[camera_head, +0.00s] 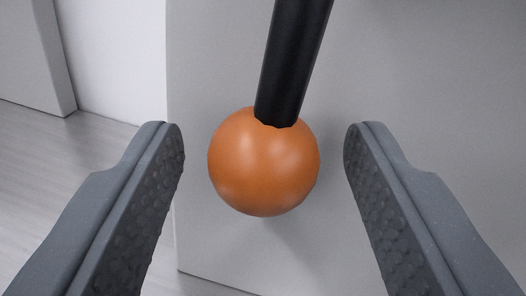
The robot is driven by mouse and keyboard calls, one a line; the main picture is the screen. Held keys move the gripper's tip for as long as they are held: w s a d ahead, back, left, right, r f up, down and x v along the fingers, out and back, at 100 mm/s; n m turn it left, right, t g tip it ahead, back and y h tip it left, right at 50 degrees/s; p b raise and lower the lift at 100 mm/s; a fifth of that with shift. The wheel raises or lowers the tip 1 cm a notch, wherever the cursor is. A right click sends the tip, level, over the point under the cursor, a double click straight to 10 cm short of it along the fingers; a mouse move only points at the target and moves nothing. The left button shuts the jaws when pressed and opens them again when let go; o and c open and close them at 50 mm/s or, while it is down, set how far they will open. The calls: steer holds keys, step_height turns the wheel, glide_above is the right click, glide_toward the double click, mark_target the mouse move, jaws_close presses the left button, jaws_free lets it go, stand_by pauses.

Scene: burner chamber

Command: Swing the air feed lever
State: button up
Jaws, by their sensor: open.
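The air feed lever shows as a black rod (292,60) that slants down from the top of the picture to an orange ball knob (263,168). The rod's upper end is out of view. My gripper (264,142) is open, with one dark textured finger to the left of the ball and one to the right. A gap shows between the ball and each finger. I cannot tell how far the fingertips reach along the depth of the ball.
A grey panel (420,90) stands behind the lever, with its left edge and lower edge in view. To the left are a pale floor (60,170), a white wall (115,50) and another grey block (25,50). The space around the ball looks clear.

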jaws_close()
steer(key=shift+a, duration=0.15)
steer(key=m, duration=0.1)
steer(key=a+m+p, duration=0.2)
steer(key=shift+a+r+m+t, duration=0.25)
steer(key=shift+m+t, duration=0.05)
steer(key=a+r+m+t+h+p, duration=0.2)
steer(key=a+r+m, duration=0.4)
steer(key=m, duration=1)
steer(key=shift+r+m+h, duration=0.4)
steer(key=shift+r+h, duration=0.3)
steer(key=shift+r, duration=0.2)
